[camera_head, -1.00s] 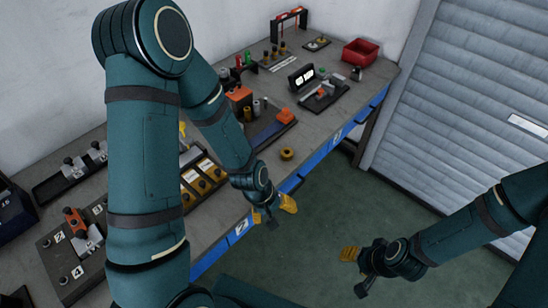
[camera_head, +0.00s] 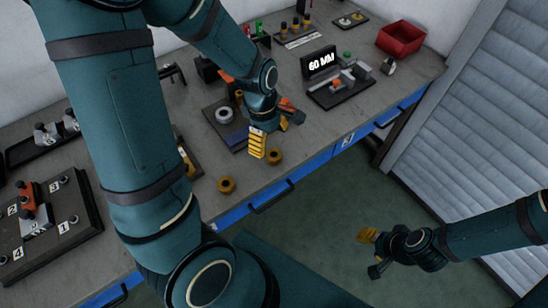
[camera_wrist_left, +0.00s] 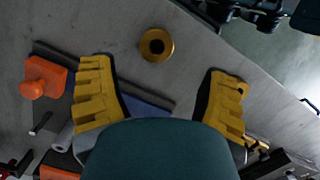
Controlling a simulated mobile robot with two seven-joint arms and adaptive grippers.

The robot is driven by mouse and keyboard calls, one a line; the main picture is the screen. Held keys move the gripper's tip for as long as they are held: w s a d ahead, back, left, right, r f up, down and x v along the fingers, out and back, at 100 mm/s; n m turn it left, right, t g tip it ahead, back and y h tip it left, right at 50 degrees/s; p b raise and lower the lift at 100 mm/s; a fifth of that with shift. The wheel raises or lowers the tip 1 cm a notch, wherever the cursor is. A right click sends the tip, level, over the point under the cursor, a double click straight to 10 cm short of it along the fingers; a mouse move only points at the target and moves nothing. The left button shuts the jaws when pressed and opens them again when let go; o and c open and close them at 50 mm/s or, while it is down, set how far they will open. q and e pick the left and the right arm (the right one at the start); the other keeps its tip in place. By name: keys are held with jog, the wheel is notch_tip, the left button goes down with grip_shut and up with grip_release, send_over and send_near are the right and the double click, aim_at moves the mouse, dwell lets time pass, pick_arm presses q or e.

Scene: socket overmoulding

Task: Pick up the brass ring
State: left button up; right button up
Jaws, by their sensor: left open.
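A brass ring (camera_head: 275,157) lies flat on the grey workbench (camera_head: 330,130) near its front edge. A second brass-coloured ring (camera_head: 227,184) lies further left along the edge. My left gripper (camera_head: 276,132) is open and empty above the bench, just behind the first ring in the head view. In the left wrist view one ring (camera_wrist_left: 156,45) shows its round hole, lying ahead of and between the spread yellow fingers (camera_wrist_left: 160,98), apart from both. My right gripper (camera_head: 370,254) is open and empty over the floor, away from the bench.
Near my left gripper lie a dark board with a grey ring (camera_head: 224,114) and an orange handle (camera_wrist_left: 42,78). A stand with a "60 MM" display (camera_head: 320,63) and a red bin (camera_head: 402,40) are further right.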

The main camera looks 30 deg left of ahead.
aim_at(274, 155)
pick_arm(q)
jog(key=f, duration=0.2)
jog(key=f+b, duration=0.1)
jog(key=f, duration=0.1)
jog(key=d+f+b, duration=0.1)
jog(key=f, duration=0.2)
jog(key=shift+w+f, duration=0.1)
jog(key=shift+w, duration=0.15)
grip_shut()
